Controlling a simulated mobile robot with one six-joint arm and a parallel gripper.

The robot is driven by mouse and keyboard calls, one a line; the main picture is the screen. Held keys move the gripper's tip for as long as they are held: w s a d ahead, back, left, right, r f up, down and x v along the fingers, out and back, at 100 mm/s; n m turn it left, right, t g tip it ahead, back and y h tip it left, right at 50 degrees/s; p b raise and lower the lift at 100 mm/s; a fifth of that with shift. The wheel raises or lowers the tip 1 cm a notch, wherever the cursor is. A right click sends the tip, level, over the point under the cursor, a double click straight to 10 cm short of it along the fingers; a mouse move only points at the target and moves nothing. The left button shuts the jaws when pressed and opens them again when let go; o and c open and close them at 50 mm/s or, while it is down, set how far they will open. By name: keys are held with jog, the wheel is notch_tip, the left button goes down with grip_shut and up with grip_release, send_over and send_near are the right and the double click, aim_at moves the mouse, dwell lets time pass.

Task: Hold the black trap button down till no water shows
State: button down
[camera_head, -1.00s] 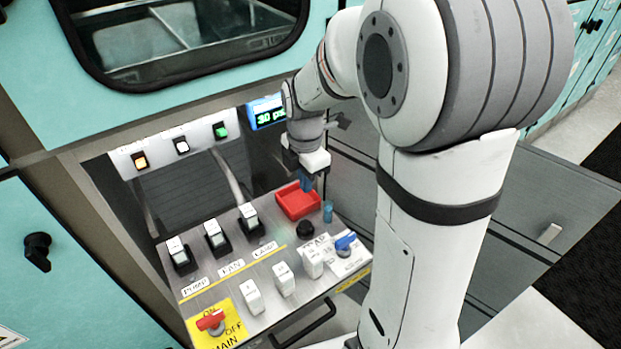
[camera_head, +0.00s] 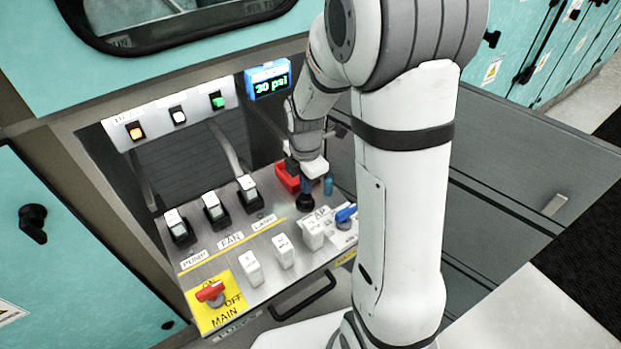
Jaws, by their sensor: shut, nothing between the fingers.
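The black trap button (camera_head: 305,203) sits on the grey control panel (camera_head: 262,231), just left of the blue-handled valve. My gripper (camera_head: 306,189) points down with its dark blue fingers closed and empty. Its fingertips are at the top of the button and hide part of it. I cannot tell whether they press it down. A small upright blue cylinder (camera_head: 328,186) stands just right of the gripper; blue shows in it, though it is too small to read a water level. The label by the button (camera_head: 321,217) is partly hidden.
A blue-handled valve (camera_head: 345,214) and white switches (camera_head: 250,268) stand nearby. A red main switch (camera_head: 210,291) is at front left. The display (camera_head: 268,83) reads 30 psi.

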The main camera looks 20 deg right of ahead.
jog(key=shift+f+b, duration=0.55)
jog(key=shift+f, duration=0.3)
jog(key=shift+s+f, duration=0.4)
jog(key=shift+f+b, duration=0.1)
jog(key=shift+b, duration=0.2)
dwell(1.1)
jog(key=shift+r+p, duration=0.4)
jog(key=shift+r, duration=0.1)
notch_tip(320, 180, up, 15)
jog(key=w+p, duration=0.1)
jog(key=p, duration=0.3)
jog(key=shift+f, duration=0.2)
